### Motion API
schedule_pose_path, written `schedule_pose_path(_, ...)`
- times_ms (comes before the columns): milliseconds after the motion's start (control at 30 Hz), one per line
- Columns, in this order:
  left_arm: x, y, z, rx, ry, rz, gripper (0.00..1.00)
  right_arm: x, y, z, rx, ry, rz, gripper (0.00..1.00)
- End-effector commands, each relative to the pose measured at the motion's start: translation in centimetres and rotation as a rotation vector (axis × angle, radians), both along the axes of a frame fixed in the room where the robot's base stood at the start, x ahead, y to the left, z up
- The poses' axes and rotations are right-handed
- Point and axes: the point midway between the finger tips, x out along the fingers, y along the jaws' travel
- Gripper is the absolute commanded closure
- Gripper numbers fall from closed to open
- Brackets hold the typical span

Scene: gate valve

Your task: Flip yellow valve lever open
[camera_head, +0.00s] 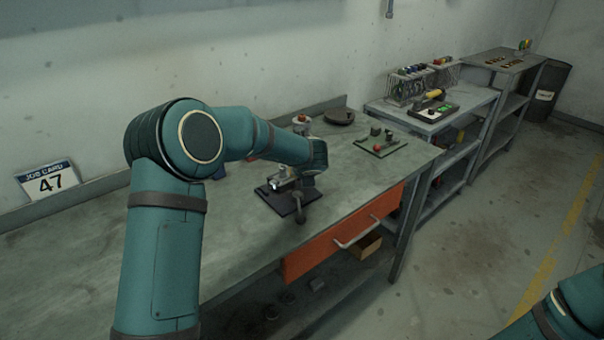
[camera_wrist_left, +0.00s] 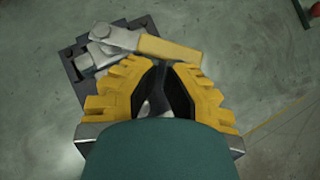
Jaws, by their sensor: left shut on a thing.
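The valve lever (camera_wrist_left: 172,49) has a yellow sleeve on a flat grey metal bar. In the left wrist view it points right from the grey metal valve (camera_wrist_left: 95,55). The valve sits on a dark base plate (camera_wrist_left: 72,68), which also shows on the workbench in the head view (camera_head: 270,199). My left gripper (camera_wrist_left: 167,66) has its yellow fingers at the lever's near edge and is shut on the lever. The exact contact is hidden. In the head view my left arm hides the lever. My right gripper is out of view.
The workbench (camera_head: 85,255) has clear room left of the valve. A board with small parts (camera_head: 379,147), a dark round disc (camera_head: 339,116) and a job card sign (camera_head: 47,181) are also on it. An orange drawer (camera_head: 345,230) sits below the front edge.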

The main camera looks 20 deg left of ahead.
Motion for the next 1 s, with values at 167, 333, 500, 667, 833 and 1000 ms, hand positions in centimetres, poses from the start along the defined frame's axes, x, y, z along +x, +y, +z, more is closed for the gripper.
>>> schedule_pose_path(167, 0.6, 0.1, 0.0, 0.002, 0.001, 0.086, 1.0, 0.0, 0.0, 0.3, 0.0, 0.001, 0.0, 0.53)
schedule_pose_path(333, 1.2, 0.1, 0.1, 0.002, 0.001, 0.169, 1.0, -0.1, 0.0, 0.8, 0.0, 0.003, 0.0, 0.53)
schedule_pose_path(500, 1.7, 0.2, 0.1, 0.002, 0.0, 0.252, 1.0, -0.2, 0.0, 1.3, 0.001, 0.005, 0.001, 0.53)
schedule_pose_path(667, 2.2, 0.3, 0.1, 0.001, 0.001, 0.327, 1.0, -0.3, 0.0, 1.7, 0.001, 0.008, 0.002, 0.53)
schedule_pose_path(833, 2.5, 0.4, 0.0, 0.002, 0.001, 0.4, 1.0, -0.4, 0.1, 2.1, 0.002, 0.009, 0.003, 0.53)
schedule_pose_path(1000, 2.6, 0.5, 0.0, 0.001, 0.001, 0.434, 1.0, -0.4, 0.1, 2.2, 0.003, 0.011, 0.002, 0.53)
